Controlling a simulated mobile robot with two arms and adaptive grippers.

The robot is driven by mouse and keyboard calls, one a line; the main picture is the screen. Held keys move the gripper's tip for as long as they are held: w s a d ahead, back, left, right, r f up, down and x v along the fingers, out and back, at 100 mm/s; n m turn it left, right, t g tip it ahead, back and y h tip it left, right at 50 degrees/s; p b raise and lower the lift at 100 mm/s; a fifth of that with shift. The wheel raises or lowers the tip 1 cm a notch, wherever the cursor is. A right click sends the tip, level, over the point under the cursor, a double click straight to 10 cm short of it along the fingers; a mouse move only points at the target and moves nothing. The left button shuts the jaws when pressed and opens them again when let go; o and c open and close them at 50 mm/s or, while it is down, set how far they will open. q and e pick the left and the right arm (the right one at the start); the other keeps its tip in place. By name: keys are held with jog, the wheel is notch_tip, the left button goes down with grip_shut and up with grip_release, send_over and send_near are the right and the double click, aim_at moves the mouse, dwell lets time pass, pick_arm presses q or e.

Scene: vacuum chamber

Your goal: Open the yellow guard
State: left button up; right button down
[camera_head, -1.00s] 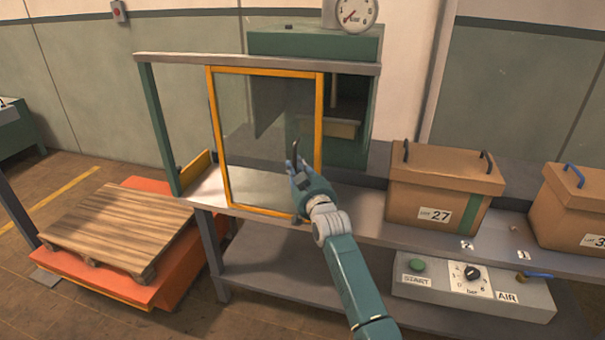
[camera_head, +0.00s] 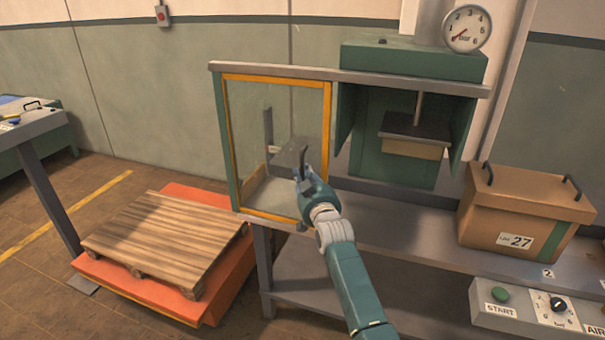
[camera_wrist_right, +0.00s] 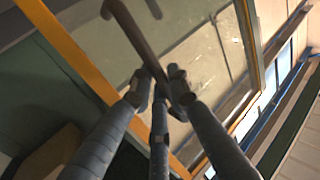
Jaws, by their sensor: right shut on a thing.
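The yellow guard is a clear panel in a yellow frame (camera_head: 328,115). It stands upright at the left end of the grey-topped frame, over the left part of the bench. To its right, the front of the green press (camera_head: 375,145) is uncovered. My right gripper (camera_head: 304,180) is shut on the guard's dark handle (camera_head: 304,158), near the panel's right edge. In the right wrist view the gripper's fingers (camera_wrist_right: 160,92) close around the dark bar handle (camera_wrist_right: 130,33), with the yellow frame (camera_wrist_right: 65,45) behind. My left gripper is out of view.
A brown box marked 27 (camera_head: 515,210) stands on the bench at right. Below it is a control panel (camera_head: 515,310) with a green START button and a dial. A wooden pallet (camera_head: 165,235) on an orange base (camera_head: 205,310) lies at left.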

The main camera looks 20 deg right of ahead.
jog(key=shift+f, duration=0.15)
jog(key=c, duration=1.7)
grip_release()
jog(key=s, duration=1.2)
jog(key=shift+s, duration=0.1)
jog(key=shift+a, duration=0.1)
